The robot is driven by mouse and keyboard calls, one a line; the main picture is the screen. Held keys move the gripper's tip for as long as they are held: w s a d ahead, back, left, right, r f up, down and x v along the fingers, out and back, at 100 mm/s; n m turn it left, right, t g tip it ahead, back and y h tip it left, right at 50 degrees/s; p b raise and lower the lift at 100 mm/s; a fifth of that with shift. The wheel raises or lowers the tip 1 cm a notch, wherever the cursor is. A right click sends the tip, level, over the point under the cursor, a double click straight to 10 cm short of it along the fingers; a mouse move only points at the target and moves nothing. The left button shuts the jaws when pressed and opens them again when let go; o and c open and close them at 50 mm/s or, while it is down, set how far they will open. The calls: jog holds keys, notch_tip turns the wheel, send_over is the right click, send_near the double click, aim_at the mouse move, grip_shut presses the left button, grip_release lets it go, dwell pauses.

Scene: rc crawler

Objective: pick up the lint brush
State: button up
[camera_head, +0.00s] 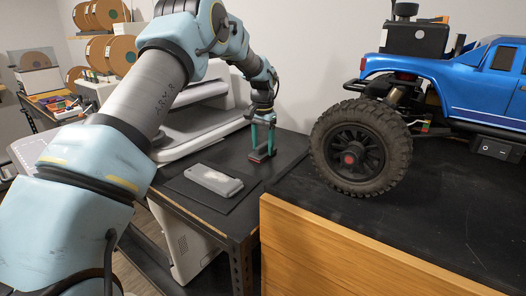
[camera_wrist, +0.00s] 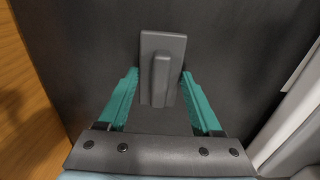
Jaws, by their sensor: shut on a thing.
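The lint brush (camera_wrist: 162,75) shows in the wrist view as a grey rectangular plate with a raised bar along its middle. My gripper (camera_wrist: 160,73) has its two teal fingers on either side of the plate, shut on it, with the tips at its left and right edges. In the head view my gripper (camera_head: 262,148) points down over the black table, beside the printer-like machine. A small dark piece with a reddish part (camera_head: 261,156) shows between its fingertips, low over the tabletop. I cannot tell whether the brush touches the table.
A grey handheld device (camera_head: 213,180) lies on a dark mat left of my gripper. A white machine (camera_head: 190,125) stands behind it. A blue RC crawler (camera_head: 460,80) stands on a wooden-fronted bench (camera_head: 370,262) to the right. Spools (camera_head: 110,52) stand at the back left.

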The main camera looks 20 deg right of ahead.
aim_at(263, 144)
jog(key=shift+r, duration=0.1)
notch_tip(263, 144, up, 10)
jog(key=b, duration=0.3)
